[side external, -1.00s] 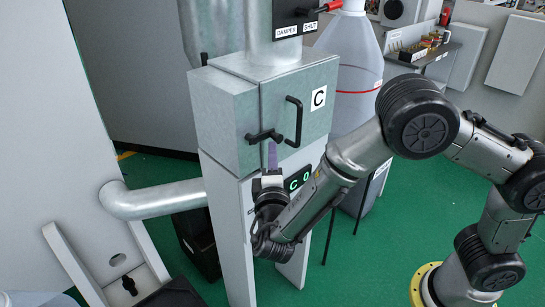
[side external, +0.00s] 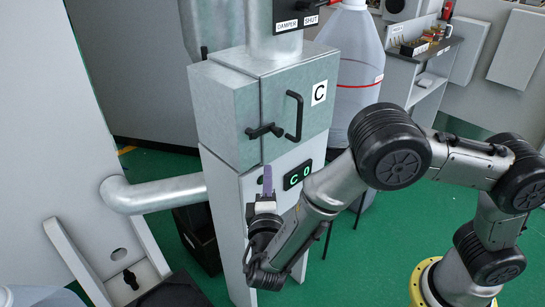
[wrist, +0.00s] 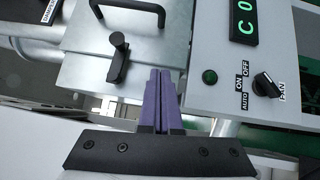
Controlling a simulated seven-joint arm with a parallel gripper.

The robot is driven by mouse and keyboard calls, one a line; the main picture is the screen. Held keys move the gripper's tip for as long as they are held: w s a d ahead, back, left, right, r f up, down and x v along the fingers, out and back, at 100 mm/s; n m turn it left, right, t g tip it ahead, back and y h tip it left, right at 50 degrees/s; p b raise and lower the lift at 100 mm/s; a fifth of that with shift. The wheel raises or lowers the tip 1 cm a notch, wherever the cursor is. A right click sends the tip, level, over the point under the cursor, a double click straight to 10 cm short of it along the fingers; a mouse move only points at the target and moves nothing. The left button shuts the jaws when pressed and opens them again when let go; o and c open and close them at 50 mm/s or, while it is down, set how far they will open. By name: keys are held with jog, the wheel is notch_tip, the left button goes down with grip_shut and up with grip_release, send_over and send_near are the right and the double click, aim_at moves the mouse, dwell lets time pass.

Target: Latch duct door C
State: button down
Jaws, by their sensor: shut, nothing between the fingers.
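Duct door C (side external: 312,118) is the grey metal front of a box, with a "C" label and a black pull handle (side external: 294,115). It looks flush with the box, though a small gap would be hard to see. Its black latch lever (side external: 265,131) lies roughly level, with one end reaching past the door's left edge. The latch also shows in the wrist view (wrist: 118,58), with the handle beyond it. My gripper (side external: 267,168) is below the latch, apart from it, pointing up. Its purple fingers (wrist: 160,76) are shut together and empty.
A panel below the door carries a green "C 0" display (side external: 298,174), a green lamp (wrist: 209,76) and a fan knob (wrist: 266,84). A damper switch box (side external: 297,14) is above. A large translucent bottle (side external: 350,75) stands behind right. A pipe (side external: 155,193) runs at left.

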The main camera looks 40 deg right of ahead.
jog(key=s+a+f, duration=0.3)
jog(key=s+f, duration=0.1)
jog(key=s, duration=0.1)
jog(key=shift+s+a, duration=0.15)
jog(key=shift+a, duration=0.05)
